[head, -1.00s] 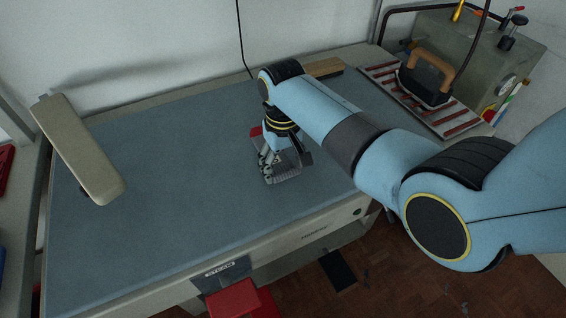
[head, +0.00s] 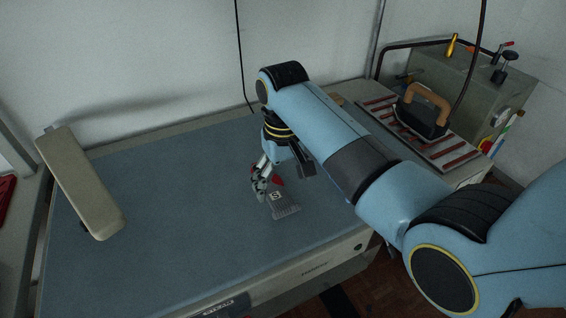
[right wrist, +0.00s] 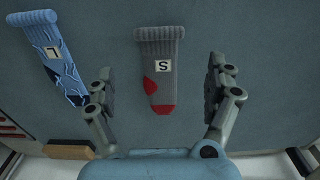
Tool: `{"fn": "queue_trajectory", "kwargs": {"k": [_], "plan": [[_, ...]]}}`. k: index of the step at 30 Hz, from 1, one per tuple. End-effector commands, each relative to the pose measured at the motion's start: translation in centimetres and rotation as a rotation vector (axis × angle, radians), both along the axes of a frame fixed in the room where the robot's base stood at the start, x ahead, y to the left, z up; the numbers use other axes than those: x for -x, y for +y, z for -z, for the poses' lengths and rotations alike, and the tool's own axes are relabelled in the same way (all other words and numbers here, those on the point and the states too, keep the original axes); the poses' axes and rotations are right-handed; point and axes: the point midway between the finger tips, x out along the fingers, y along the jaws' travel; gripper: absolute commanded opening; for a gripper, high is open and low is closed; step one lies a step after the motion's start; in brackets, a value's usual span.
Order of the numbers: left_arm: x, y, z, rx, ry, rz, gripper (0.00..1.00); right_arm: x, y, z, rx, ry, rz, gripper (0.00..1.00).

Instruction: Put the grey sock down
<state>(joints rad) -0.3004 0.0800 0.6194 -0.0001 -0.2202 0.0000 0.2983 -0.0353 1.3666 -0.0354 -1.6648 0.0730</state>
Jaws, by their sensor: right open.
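The grey sock (head: 285,208) lies flat on the blue-grey table top, with a ribbed cuff, red heel and toe, and a white "S" label. In the right wrist view the sock (right wrist: 159,66) is whole, cuff at the top, toe between my fingers. My right gripper (head: 262,188) is above the table at the toe end of the sock. Its fingers (right wrist: 160,92) are spread wide, one on each side of the sock, with clear gaps and nothing held. My left gripper is not in view.
A blue patterned sock (right wrist: 52,58) labelled "L" lies left of the grey one in the right wrist view. A padded beige arm board (head: 82,182) stands at the table's left. An iron (head: 424,112) sits on a striped rest at the right.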

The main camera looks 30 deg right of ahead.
Motion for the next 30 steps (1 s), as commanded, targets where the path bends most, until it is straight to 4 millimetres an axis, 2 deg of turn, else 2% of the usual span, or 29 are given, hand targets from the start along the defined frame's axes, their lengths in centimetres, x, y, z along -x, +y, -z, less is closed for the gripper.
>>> {"fn": "queue_trajectory", "kwargs": {"k": [3,10,26,30], "plan": [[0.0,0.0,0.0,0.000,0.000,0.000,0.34,-0.1,0.0,-2.5,-0.001,-0.003,0.000,0.87],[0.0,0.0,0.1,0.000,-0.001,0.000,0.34,-0.1,0.0,-5.1,0.000,0.000,0.000,0.87],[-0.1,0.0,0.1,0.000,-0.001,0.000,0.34,0.0,0.0,-5.3,0.000,0.001,0.000,0.87],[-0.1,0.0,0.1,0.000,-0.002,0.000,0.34,1.5,-0.6,-4.6,0.008,-0.015,0.000,0.87]]}}
